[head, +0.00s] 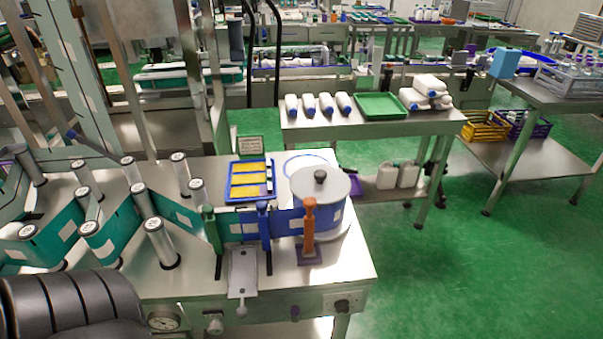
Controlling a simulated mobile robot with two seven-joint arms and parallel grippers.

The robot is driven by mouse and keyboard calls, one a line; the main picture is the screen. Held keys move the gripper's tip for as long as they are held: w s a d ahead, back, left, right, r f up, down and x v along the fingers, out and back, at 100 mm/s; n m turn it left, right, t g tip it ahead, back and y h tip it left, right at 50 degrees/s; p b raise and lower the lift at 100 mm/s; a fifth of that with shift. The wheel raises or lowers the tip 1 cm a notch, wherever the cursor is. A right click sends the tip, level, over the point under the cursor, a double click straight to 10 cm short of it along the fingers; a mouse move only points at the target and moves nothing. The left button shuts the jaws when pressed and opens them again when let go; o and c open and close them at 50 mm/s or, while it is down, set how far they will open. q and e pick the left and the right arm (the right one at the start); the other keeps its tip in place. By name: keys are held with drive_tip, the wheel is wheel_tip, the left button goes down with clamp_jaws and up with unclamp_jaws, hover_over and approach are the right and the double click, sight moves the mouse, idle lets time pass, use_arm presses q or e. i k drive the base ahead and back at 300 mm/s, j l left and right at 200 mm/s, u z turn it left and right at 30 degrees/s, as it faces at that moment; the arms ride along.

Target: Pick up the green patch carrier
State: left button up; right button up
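A green upright piece (212,229) stands on the near metal bench, at the left of a row of three coloured uprights. I take it as the green patch carrier, though its shape is small and partly unclear. A blue upright (263,222) and an orange upright (309,222) stand to its right. A teal band (180,212) with pale patches runs round metal rollers and reaches the green piece from the left. Neither of my grippers shows in the head view.
A blue tray (231,181) with yellow strips lies behind the uprights. A lidded metal pot (322,190) stands at the right end of the bench. A grey slide plate (242,272) sits at the front edge. A dark ribbed shape fills the lower left corner. Green floor is clear at right.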

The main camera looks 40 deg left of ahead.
sight(244, 179)
drive_tip(key=i+l+z, duration=0.75)
drive_tip(key=i+u, duration=0.35)
drive_tip(key=i, duration=0.15)
drive_tip(key=i+l+u, duration=0.35)
drive_tip(key=i, duration=0.15)
drive_tip(key=i+u, duration=0.15)
drive_tip(key=u, duration=0.3)
drive_tip(key=i+j+u, duration=0.1)
drive_tip(key=u, duration=0.35)
drive_tip(key=i+l+u, duration=0.1)
drive_tip(key=u, duration=0.35)
drive_tip(key=i+l+u, duration=0.15)
drive_tip(key=u, duration=0.3)
drive_tip(key=i+l+u, duration=0.15)
drive_tip(key=u, duration=0.3)
drive_tip(key=i+l+u, duration=0.2)
drive_tip(key=u, duration=0.25)
drive_tip(key=i+l+u, duration=0.1)
drive_tip(key=u, duration=0.3)
drive_tip(key=i+l+u, duration=0.1)
drive_tip(key=l+u, duration=0.15)
drive_tip(key=u, duration=0.15)
drive_tip(key=l+u, duration=0.2)
drive_tip(key=u, duration=0.15)
drive_tip(key=i+l+u, duration=0.1)
drive_tip(key=l+u, duration=0.65)
drive_tip(key=u, duration=0.15)
drive_tip(key=i, duration=0.05)
